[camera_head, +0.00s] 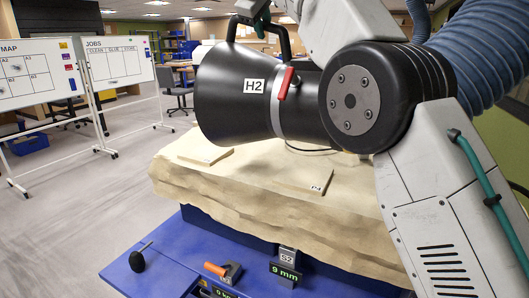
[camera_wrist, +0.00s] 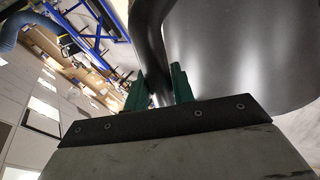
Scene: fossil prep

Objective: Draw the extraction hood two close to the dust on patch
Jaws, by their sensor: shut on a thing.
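The extraction hood (camera_head: 235,95) labelled H2 is a black cone with a red lever (camera_head: 287,84) at its neck. It hangs over the rock block (camera_head: 240,200), its wide mouth facing left. My gripper (camera_head: 262,22) is shut on the hood's top handle (camera_head: 232,28). In the wrist view the green fingers (camera_wrist: 158,88) are on either side of the black handle bar (camera_wrist: 150,50), with the grey hood body (camera_wrist: 225,55) at right. A flat patch (camera_head: 313,181), its label apparently P4, lies on the block below the hood. Another patch (camera_head: 205,154) lies farther left. I cannot make out dust on either.
A ribbed blue hose (camera_head: 485,50) runs at right. Whiteboards (camera_head: 40,75) stand at left; the floor there is open.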

